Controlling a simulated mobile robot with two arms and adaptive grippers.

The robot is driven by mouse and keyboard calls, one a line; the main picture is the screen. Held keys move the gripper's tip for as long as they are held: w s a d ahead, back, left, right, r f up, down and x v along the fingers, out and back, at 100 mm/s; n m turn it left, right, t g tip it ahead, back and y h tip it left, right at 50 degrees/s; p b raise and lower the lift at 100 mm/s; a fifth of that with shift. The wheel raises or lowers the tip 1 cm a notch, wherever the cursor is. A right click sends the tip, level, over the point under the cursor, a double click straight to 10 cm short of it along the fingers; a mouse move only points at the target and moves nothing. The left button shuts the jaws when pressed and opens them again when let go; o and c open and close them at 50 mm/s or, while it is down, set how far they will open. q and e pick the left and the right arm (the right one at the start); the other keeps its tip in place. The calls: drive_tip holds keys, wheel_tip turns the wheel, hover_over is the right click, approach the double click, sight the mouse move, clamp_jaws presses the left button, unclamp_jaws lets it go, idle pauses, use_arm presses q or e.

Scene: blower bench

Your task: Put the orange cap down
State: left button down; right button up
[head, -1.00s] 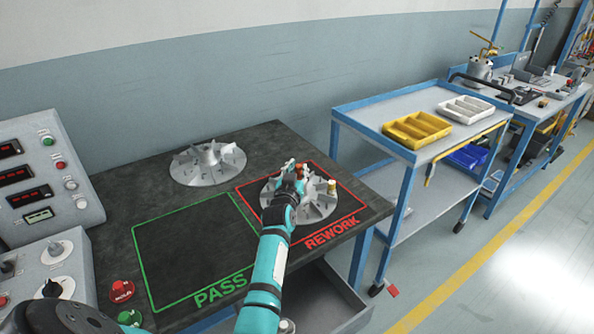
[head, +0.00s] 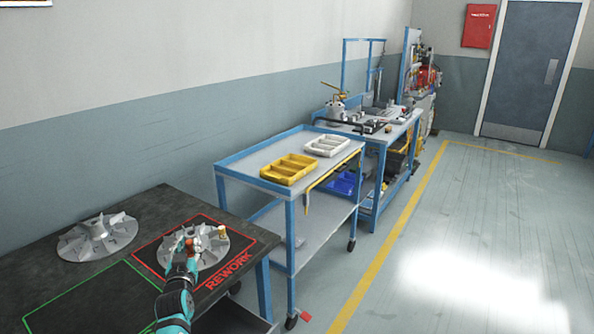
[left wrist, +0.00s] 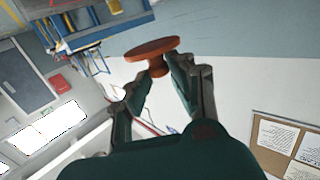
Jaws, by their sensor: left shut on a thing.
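My left gripper (head: 187,258) is shut on the orange cap (head: 190,243). In the left wrist view the cap (left wrist: 152,47) is a round orange-brown disc with a short stem, pinched between the fingertips (left wrist: 163,68). In the head view the gripper and cap are in front of the grey finned wheel (head: 212,250) in the red REWORK square (head: 228,283). I cannot tell how far above the wheel the cap is. My right gripper is not in view.
A brass-coloured piece (head: 222,231) is on that wheel's right side. Another finned wheel (head: 97,236) lies at the back left of the dark bench (head: 160,203). The green-outlined area (head: 85,290) looks bare where visible. A blue trolley carries a yellow tray (head: 289,168) and a white tray (head: 326,145).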

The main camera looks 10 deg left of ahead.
use_arm(q)
drive_tip(key=s+d+f+m+t+h, duration=0.1)
drive_tip(key=s+d+f+h, duration=0.1)
drive_tip(key=s+d, duration=0.6)
drive_tip(key=s+d+f+m+h, duration=0.1)
drive_tip(key=s+d+m+h, duration=0.1)
drive_tip(key=s+d, duration=0.55)
drive_tip(key=s+d+r+h, duration=0.1)
drive_tip(key=s+d+r, duration=0.2)
drive_tip(key=s, duration=0.5)
drive_tip(key=s+d+r+m+h, duration=0.1)
drive_tip(key=s+d+r, duration=0.2)
drive_tip(key=s, duration=0.5)
drive_tip(key=shift+d+r, duration=0.4)
drive_tip(key=shift+d, duration=0.45)
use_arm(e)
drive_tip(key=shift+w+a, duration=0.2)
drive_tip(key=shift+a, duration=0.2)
use_arm(q)
drive_tip(key=shift+s, duration=0.1)
drive_tip(key=shift+s+a+f, duration=0.1)
drive_tip(key=shift+f, duration=0.3)
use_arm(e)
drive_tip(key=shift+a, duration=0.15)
